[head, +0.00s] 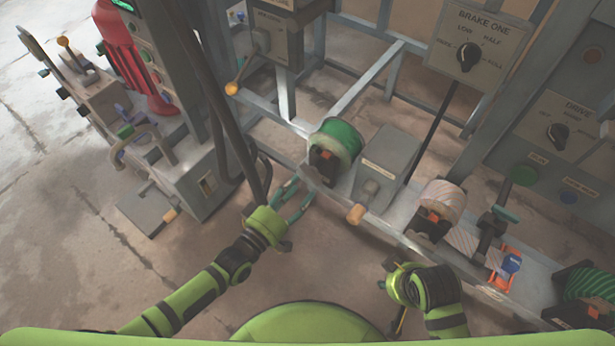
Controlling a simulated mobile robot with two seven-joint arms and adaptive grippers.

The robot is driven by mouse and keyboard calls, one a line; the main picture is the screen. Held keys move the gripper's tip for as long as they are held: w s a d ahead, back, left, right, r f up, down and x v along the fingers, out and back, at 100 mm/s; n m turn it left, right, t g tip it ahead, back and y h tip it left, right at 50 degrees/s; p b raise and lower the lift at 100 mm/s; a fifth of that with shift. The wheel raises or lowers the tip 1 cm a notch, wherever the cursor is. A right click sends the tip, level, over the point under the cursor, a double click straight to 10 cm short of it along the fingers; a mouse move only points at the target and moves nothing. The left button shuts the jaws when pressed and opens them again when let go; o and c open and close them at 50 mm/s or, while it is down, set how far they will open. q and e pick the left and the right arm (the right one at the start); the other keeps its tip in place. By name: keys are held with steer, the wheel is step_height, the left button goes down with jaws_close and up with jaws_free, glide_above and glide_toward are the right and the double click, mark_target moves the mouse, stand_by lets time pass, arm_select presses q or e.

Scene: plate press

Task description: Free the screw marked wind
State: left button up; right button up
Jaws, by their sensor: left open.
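I cannot make out any screw with a readable "wind" mark. My left gripper (299,196) has teal fingers spread apart, with nothing between them. It is over the floor at the near edge of the grey frame, just below and left of a green spool (342,141).
Farther right are a pale spool (442,199) and a striped green spool (587,284). Brake (481,32) and drive (566,118) dial panels stand behind. Floor is clear at lower left.

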arm_select(q)
steer(key=v, duration=0.5)
steer(key=shift+s+a, duration=0.2)
steer(key=shift+s, duration=0.1)
